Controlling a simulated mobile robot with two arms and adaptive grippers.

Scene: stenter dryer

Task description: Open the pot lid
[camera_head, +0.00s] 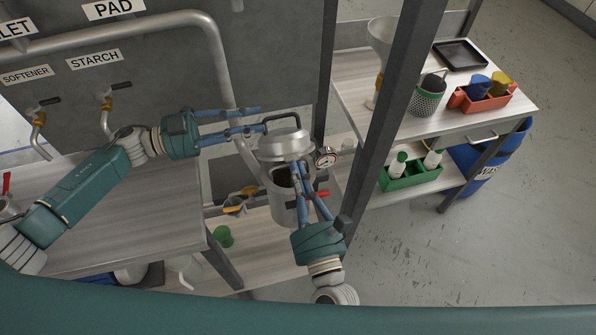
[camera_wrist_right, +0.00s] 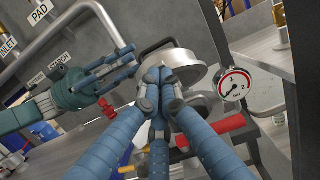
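The metal pot (camera_head: 284,207) stands below the tabletop level, beside the grey cabinet. Its domed lid (camera_head: 286,146) is tilted up, with a dark gap showing between lid and pot. The lid's black handle (camera_head: 284,118) is on top and also shows in the right wrist view (camera_wrist_right: 157,46). My left gripper (camera_head: 264,119) has its fingers spread at the left end of the handle; contact is unclear. My right gripper (camera_head: 299,166) is over the pot's front, its fingertips together at the lid's near edge (camera_wrist_right: 160,74). Nothing is visible between these fingertips, which hide part of the rim.
A pressure gauge (camera_head: 326,157) and a red lever (camera_head: 316,194) are at the pot's right. A grey post (camera_head: 395,100) stands between the pot and the shelf (camera_head: 355,72). Pipes (camera_head: 219,62) run behind. A wooden table (camera_head: 140,225) is at left.

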